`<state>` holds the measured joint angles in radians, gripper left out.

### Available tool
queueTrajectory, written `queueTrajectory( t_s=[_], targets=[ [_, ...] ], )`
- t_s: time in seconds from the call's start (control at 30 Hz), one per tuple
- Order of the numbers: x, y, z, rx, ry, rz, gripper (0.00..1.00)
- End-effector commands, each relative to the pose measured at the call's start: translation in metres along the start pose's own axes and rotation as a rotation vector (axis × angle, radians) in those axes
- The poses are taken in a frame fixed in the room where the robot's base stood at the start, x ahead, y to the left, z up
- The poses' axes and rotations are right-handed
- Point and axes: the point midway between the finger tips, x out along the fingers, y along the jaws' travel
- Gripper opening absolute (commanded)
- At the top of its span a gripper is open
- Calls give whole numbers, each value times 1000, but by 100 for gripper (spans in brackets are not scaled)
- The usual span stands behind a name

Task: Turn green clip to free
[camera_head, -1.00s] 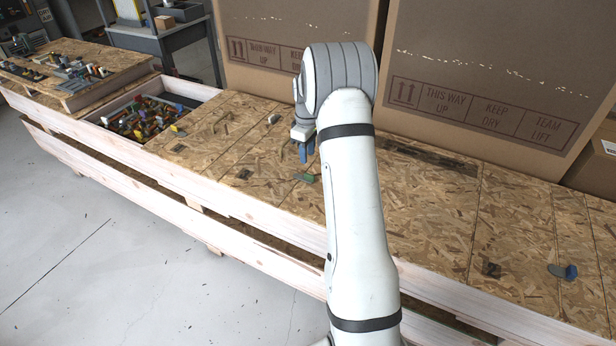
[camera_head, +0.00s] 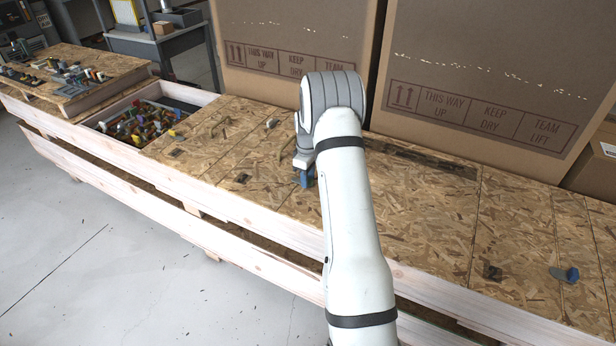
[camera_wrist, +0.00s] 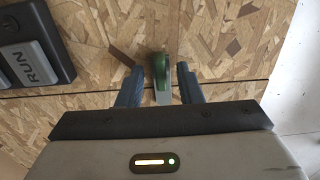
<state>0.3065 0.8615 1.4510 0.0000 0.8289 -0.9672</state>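In the wrist view the green clip (camera_wrist: 160,66) stands up from the chipboard, with a grey flat part below it toward my gripper. My gripper (camera_wrist: 160,80) is open, with one blue finger on each side of the clip. A gap shows between the clip and each finger. In the head view my gripper (camera_head: 305,178) is low over the board, and the green clip is hidden behind it or too small to make out.
A dark block marked RUN (camera_wrist: 38,62) lies left of the clip in the wrist view. In the head view a blue clip (camera_head: 566,274) is far right, and a bin of mixed parts (camera_head: 95,122) is at left. Large cardboard boxes (camera_head: 480,80) stand behind the board.

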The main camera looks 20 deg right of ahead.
Motion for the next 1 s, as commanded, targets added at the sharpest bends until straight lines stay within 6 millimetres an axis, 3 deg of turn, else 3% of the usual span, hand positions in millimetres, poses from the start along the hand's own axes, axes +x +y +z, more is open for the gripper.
queueTrajectory(
  t_s=[0.07,0.43,1.0],
  targets=[
    [0,0,0,0,0,0,31],
    [0,0,0,-1,0,0,1],
    [-1,0,-1,86,1,2,0]
  ],
)
